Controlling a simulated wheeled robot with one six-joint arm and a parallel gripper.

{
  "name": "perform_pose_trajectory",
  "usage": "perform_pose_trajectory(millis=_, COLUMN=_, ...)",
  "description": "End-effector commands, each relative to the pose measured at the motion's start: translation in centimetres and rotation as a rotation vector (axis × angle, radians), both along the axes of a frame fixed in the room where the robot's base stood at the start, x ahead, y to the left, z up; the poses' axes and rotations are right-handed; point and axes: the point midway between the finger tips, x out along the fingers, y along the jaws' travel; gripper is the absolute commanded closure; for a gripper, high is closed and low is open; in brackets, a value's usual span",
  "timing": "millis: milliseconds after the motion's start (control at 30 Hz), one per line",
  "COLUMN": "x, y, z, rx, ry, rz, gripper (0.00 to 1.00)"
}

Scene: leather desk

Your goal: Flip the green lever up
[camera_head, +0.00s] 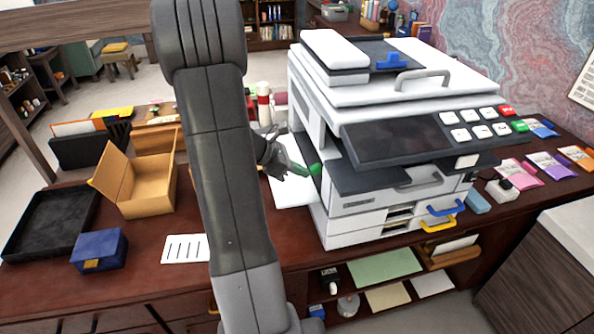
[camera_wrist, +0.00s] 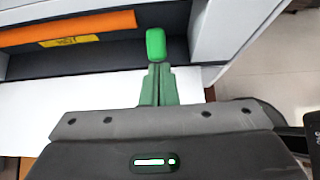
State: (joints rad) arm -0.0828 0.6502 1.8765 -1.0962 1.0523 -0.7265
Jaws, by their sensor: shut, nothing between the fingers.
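The green lever (camera_head: 315,169) is a short bright-green handle on the left side of the white printer (camera_head: 345,92). In the wrist view the lever (camera_wrist: 156,46) stands just beyond my fingertips, in line with them. My gripper (camera_head: 301,170) is at the printer's left side, its dull green fingers closed together with nothing between them. The tips (camera_wrist: 159,68) appear to meet or nearly meet the lever's lower end; I cannot tell whether they touch. The lever's base is hidden behind the fingers.
An orange bar (camera_wrist: 70,29) with a yellow label lies in a dark recess left of the lever. White paper (camera_head: 290,190) lies below my gripper. An open cardboard box (camera_head: 148,190), a blue box (camera_head: 98,250) and a black tray (camera_head: 50,222) stand left on the desk.

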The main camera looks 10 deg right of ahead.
Motion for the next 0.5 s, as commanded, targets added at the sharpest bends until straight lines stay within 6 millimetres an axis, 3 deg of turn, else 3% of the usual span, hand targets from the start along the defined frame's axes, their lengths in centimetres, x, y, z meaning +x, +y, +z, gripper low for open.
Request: perform_pose_trajectory(millis=500, x=0.1, y=-2.8, z=3.1, rx=-0.001, ry=-0.002, rz=-0.002, gripper=1.0)
